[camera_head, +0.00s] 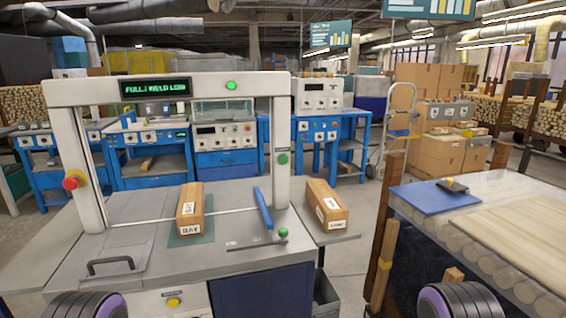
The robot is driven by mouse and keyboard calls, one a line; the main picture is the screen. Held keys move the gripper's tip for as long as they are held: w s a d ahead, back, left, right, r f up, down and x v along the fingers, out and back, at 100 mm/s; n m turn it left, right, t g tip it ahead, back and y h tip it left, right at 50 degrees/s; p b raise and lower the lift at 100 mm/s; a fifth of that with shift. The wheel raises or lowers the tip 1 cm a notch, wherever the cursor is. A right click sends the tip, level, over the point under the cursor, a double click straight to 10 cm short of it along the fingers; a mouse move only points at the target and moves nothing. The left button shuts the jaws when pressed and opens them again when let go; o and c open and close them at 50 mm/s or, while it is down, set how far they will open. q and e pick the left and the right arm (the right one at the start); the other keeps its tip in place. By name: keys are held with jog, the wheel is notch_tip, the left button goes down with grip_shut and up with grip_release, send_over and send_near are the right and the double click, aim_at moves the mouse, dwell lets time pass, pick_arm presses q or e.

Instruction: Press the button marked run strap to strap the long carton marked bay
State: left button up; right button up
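A long brown carton (191,212) with a white label reading BAY lies on a dark green patch of the grey strapping machine table (140,215), under the white arch (180,83). A green button (282,159) is on the arch's right post. A red button (72,181) with a yellow base is on the left post. A yellow button (173,302) is on the machine's front. The lettering beside the buttons is too small to read, so I cannot tell which says run strap. Only dark, purple-ringed parts of my arms show at the bottom edge; neither gripper is visible.
A second labelled carton (327,206) lies on the right side shelf. A blue bar (263,208) and green-knobbed lever (283,232) stand right of the bay carton. A black handle (110,265) is at front left. A roller bench (500,225) stands right.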

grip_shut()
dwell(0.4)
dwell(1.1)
